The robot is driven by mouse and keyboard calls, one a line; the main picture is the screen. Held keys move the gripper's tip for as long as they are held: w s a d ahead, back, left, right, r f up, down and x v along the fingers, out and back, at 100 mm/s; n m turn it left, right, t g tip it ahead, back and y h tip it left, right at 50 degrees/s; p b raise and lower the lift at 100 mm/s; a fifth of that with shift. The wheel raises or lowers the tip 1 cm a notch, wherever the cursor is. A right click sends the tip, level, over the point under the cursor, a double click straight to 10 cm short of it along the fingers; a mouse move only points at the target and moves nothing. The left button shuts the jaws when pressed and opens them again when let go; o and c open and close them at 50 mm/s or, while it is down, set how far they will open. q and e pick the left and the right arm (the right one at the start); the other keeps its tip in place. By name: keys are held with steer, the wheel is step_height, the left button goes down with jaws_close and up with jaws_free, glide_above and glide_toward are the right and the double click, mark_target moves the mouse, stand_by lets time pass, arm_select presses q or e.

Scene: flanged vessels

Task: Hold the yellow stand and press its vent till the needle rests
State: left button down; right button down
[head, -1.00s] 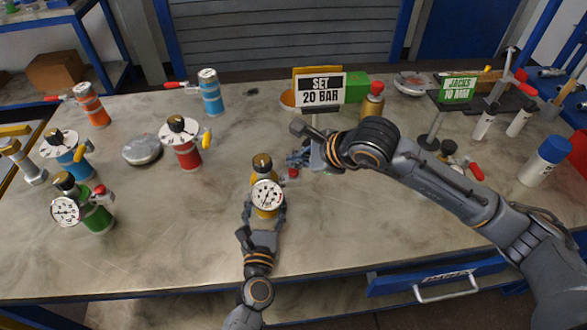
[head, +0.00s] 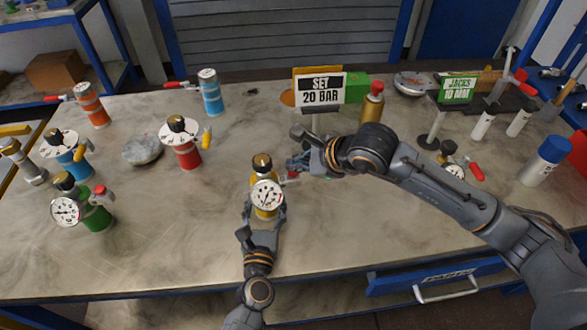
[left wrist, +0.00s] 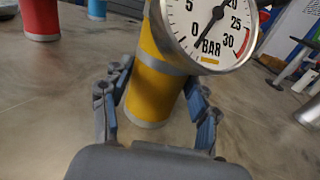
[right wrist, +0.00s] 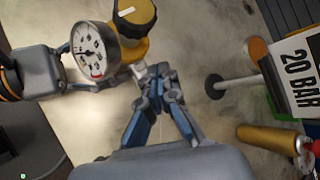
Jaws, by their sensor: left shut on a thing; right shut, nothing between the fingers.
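The yellow stand (head: 256,184) stands upright near the bench front, with a black top knob and a white round gauge (head: 268,195). My left gripper (head: 264,212) is shut around its lower body; the yellow body also shows between the fingers in the left wrist view (left wrist: 155,90). The gauge's dark needle lies slanted from lower left to upper right; I cannot tell its exact reading. My right gripper (head: 294,165) is shut and empty, its fingertips at the stand's right side over the red vent (head: 292,175), which they mostly hide. Contact cannot be told.
A "SET 20 BAR" sign (head: 320,90) stands behind my right gripper. A gold can (head: 371,103) is beside it. Red (head: 186,152), green (head: 97,215) and blue vessels stand left. A smaller gauge (head: 455,172) is right. The bench front is mostly clear.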

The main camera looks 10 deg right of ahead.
steer(key=shift+f, duration=0.45)
stand_by(1.7)
steer(key=shift+r, duration=1.05)
steer(key=shift+r, duration=2.5)
arm_select(q)
steer(key=shift+c, duration=1.4)
jaws_free()
steer(key=shift+s, duration=0.1)
